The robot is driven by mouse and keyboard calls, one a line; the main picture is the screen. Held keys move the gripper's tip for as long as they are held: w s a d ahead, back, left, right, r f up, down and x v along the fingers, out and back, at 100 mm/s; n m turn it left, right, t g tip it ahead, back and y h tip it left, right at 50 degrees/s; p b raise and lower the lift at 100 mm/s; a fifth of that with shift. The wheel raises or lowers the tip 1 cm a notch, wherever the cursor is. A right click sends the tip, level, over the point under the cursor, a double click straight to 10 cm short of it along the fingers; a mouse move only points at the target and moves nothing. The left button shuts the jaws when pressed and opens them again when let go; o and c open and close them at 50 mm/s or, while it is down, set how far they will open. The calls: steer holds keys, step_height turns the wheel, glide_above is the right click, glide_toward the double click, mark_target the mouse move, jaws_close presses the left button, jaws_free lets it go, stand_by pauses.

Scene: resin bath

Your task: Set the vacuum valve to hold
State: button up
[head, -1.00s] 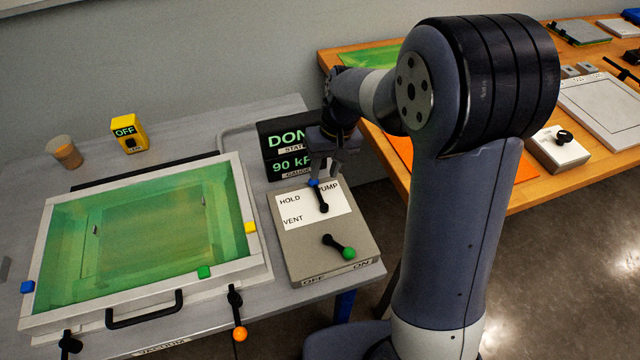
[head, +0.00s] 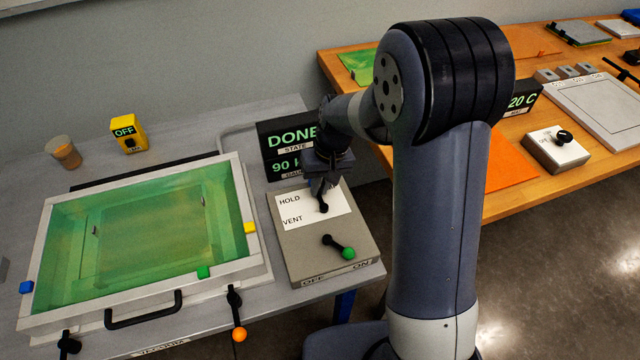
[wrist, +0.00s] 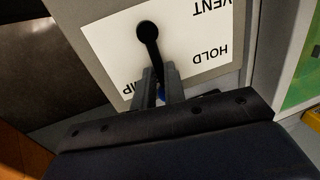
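The vacuum valve is a black lever (head: 323,207) on the white label (head: 341,210) of a grey control box (head: 305,248). The label reads HOLD and VENT; PUMP is mostly covered by my gripper in the head view. In the wrist view the lever (wrist: 149,40) runs from its round pivot to between my fingers, and its end lies between the words HOLD and PUMP. A bit of its blue knob (wrist: 161,91) shows there. My gripper (head: 320,190) is low over the box, its fingers (wrist: 160,80) close on both sides of the knob and seemingly shut on it.
A second lever with a green knob (head: 348,253) stands on the same box, near OFF and ON. Displays (head: 283,140) reading DONE and 90 stand behind. The green resin bath (head: 237,190) is to the left, with an orange-knobbed lever (head: 239,334) in front.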

mark_target(306, 204)
jaws_close()
steer(key=shift+a+n, duration=0.15)
steer(key=shift+n, duration=0.15)
steer(key=n, duration=0.1)
steer(key=a+n, duration=0.1)
steer(key=n, duration=0.1)
steer(key=shift+s+a+n+g+b, duration=0.2)
steer(key=shift+s+n+g+b, duration=0.1)
steer(key=shift+g, duration=0.1)
steer(key=shift+s+a+n+h, duration=0.25)
steer(key=shift+s+a+n, duration=0.1)
steer(key=shift+n, duration=0.75)
steer(key=shift+s+a+n+h, duration=0.2)
steer(key=shift+a+n+h, duration=0.1)
steer(key=shift+n, duration=0.8)
steer(key=shift+g, duration=0.3)
steer(key=o, duration=0.5)
jaws_free()
